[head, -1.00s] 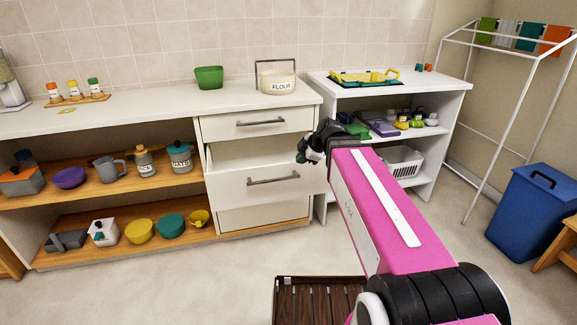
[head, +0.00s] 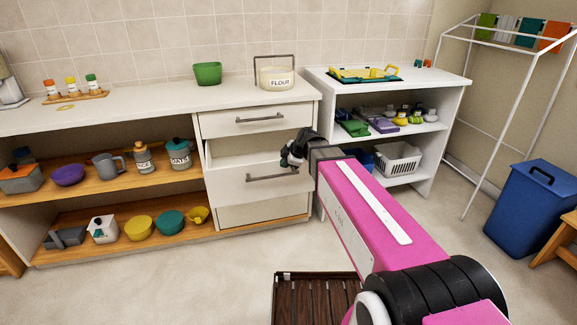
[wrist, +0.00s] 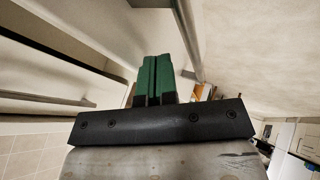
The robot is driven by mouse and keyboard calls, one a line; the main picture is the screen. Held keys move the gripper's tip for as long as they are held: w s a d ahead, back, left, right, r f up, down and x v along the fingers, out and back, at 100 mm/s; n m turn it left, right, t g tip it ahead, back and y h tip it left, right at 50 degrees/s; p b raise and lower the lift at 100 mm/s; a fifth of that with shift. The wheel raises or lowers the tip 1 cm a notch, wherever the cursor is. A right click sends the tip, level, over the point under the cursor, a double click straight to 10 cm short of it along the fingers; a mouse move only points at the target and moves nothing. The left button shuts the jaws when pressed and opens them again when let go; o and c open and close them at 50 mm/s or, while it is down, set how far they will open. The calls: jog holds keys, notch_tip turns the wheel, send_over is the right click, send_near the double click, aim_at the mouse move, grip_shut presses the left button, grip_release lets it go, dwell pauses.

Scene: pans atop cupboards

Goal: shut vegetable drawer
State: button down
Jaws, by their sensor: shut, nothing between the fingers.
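The open drawer (head: 228,184) is the middle one of the white drawer unit, pulled out below the top drawer. I see no vegetables inside. My gripper (head: 288,158) is at the right part of this drawer's front, near its top edge; I cannot tell if it touches. In the wrist view, the green fingers (wrist: 153,76) are shut together and empty, beside a pale front with a bar handle (wrist: 186,38).
The top drawer (head: 256,121) is shut. To the right is an open shelf unit with a white basket (head: 398,160). A dark slatted thing (head: 316,298) lies on the floor in front.

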jog(key=shift+w+a, duration=0.1)
jog(key=shift+w, duration=0.2)
jog(key=w+a, duration=0.3)
jog(key=w, duration=0.7)
jog(key=w+a, duration=0.3)
jog(key=w, duration=0.8)
jog(key=shift+s, duration=0.1)
